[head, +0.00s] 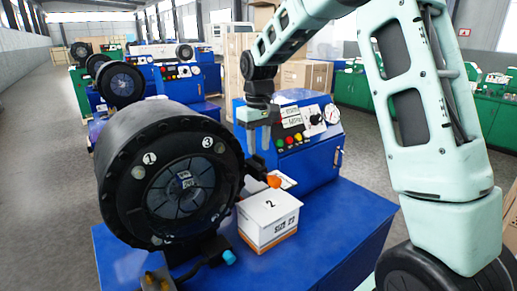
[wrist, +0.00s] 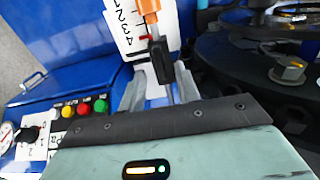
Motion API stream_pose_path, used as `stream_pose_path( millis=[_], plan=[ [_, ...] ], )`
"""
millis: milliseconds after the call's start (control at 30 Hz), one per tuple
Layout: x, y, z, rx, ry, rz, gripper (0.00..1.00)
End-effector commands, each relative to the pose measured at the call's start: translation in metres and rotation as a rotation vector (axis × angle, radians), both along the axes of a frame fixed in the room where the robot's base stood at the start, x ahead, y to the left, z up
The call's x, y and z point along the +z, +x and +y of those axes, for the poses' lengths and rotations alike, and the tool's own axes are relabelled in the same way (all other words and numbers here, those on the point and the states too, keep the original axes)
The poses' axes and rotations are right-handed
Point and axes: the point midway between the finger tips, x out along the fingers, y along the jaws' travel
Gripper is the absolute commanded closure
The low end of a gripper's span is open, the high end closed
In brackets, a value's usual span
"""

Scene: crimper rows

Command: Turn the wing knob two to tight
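My gripper (head: 259,145) hangs fingers down above the blue bench, right of the black crimper head (head: 110,185). In the wrist view its two grey fingers (wrist: 158,92) stand apart with a gap between them; they look open. A black lever with an orange tip (wrist: 151,8) shows between and beyond the fingers; contact cannot be told. The orange tip (head: 274,181) is below the gripper in the head view. The round crimper face carries marks 1 and 3 beside small bolts.
A white box (head: 268,222) marked 2 stands on the blue bench (head: 335,235). A cyan-tipped lever (head: 229,257) is at the front. A control panel (head: 300,125) with coloured buttons, a black knob and a gauge stands behind. A numbered white card (wrist: 125,30) lies near the orange tip.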

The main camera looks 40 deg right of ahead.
Motion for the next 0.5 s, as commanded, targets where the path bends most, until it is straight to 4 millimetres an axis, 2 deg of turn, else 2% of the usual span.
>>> stream_pose_path(
  millis=[200, 500],
  plan=[
    [-0.024, 0.000, 0.000, 0.001, 0.000, 0.001, 0.67],
    [-0.030, 0.000, 0.000, 0.001, -0.001, -0.001, 0.67]
  ],
)
